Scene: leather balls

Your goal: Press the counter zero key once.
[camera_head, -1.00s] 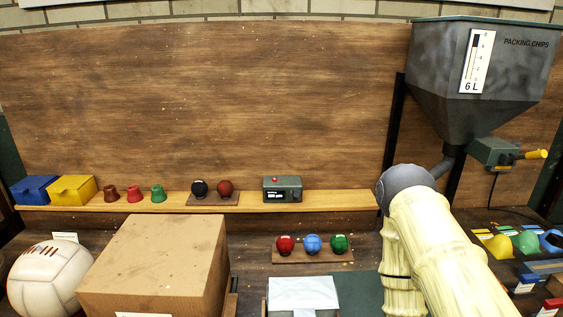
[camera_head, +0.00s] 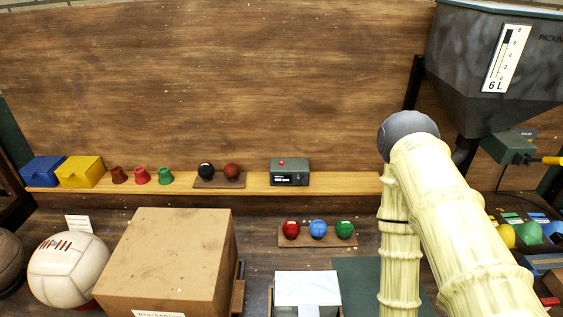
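The counter (camera_head: 290,172) is a small grey-green box on the wooden shelf, right of the middle of the head view. It has a red button (camera_head: 281,163) on top and a dark display with white marks on its front. The marks are too small to read. My arm, in a pale ribbed cover, stands to the right of the counter, with its dark rounded joint level with the back board. My gripper is not in view, so I cannot tell its distance from the counter.
A dark and a brown ball (camera_head: 231,171) sit on a stand left of the counter. Red, blue and green balls (camera_head: 319,229) sit on a lower stand in front. A large cardboard box (camera_head: 178,255) stands front left. A grey hopper (camera_head: 489,75) is at the right.

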